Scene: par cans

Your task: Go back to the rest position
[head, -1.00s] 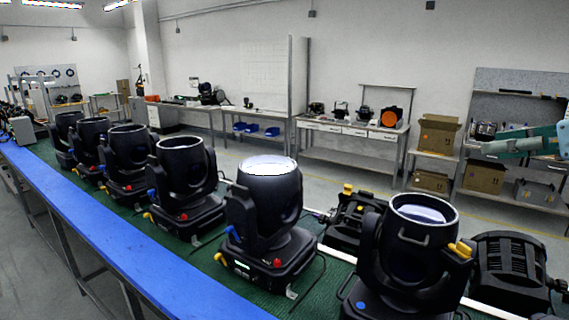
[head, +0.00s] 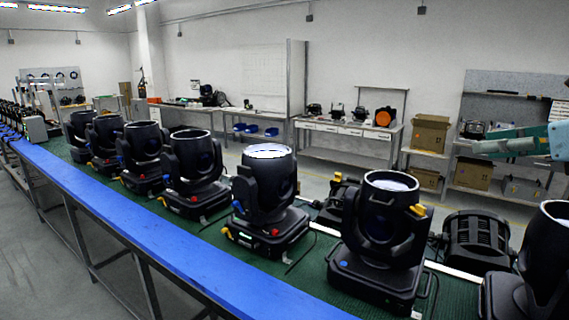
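My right gripper (head: 490,147) shows at the right edge of the head view, at the end of a teal arm. It is raised in the air and points left, in front of the back shelves. It touches nothing that I can see. Its fingers are seen side-on and small, so I cannot tell whether they are open or shut. My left gripper is not in view.
A green-topped line with a blue edge (head: 150,222) runs diagonally, carrying several black par cans, one with a lit top (head: 267,151) and one with a yellow clip (head: 381,225). Cardboard boxes (head: 430,134) sit on back shelves. Grey floor lies at lower left.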

